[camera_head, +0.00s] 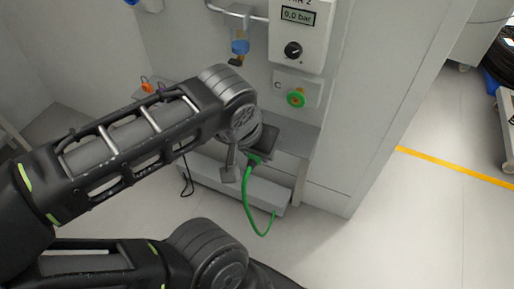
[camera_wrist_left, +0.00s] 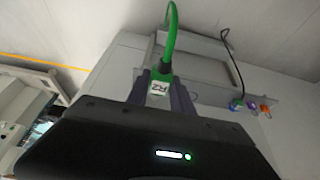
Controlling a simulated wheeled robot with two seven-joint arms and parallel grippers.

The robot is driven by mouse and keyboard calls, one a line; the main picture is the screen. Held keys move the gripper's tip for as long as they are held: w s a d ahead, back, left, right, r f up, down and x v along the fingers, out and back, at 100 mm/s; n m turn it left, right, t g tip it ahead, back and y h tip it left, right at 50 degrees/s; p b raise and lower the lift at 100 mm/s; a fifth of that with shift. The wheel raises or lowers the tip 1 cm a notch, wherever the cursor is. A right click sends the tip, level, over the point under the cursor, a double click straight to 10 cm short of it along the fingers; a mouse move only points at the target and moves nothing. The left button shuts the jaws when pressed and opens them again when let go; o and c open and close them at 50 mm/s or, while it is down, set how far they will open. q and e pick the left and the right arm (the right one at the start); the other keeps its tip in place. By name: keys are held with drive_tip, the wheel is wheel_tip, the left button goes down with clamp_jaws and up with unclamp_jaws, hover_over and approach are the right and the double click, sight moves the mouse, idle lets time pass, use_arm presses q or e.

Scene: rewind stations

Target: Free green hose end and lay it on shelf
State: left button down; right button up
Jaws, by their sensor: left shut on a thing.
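The green hose end (camera_wrist_left: 160,88), with a pale label on it, sits between the two fingers of my left gripper (camera_wrist_left: 160,95) in the left wrist view. In the head view my left gripper (camera_head: 243,163) is shut on it, in front of the grey shelf (camera_head: 292,138) and mostly hidden by my wrist. The green hose (camera_head: 249,205) hangs down from the grip in a loop. The green round port (camera_head: 297,98) on the plate marked C is above and to the right, apart from the hose end. My right gripper is not in view.
A panel reading 0,0 bar (camera_head: 299,17) with a black knob is above the port. A blue fitting (camera_head: 240,46) hangs left of it. An orange connector (camera_head: 147,86) and a purple one are at the shelf's left end. Open floor lies right of the cabinet.

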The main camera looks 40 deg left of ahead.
sight(250, 167)
use_arm(q)
drive_tip(key=shift+s+d+b, duration=0.2)
drive_tip(key=shift+s+b, duration=0.15)
drive_tip(key=shift+s, duration=0.1)
idle(0.4)
drive_tip(key=shift+s+d+f+b, duration=0.1)
drive_tip(key=shift+s+d+b, duration=0.1)
drive_tip(key=shift+s+b, duration=0.3)
drive_tip(key=shift+s+d+f+b, duration=0.1)
drive_tip(key=shift+s+d+b, duration=0.15)
drive_tip(key=shift+s, duration=0.45)
drive_tip(key=s, duration=0.1)
drive_tip(key=s+d+b, duration=0.1)
drive_tip(key=s, duration=0.1)
drive_tip(key=shift+r, duration=0.1)
drive_tip(key=shift+a, duration=0.15)
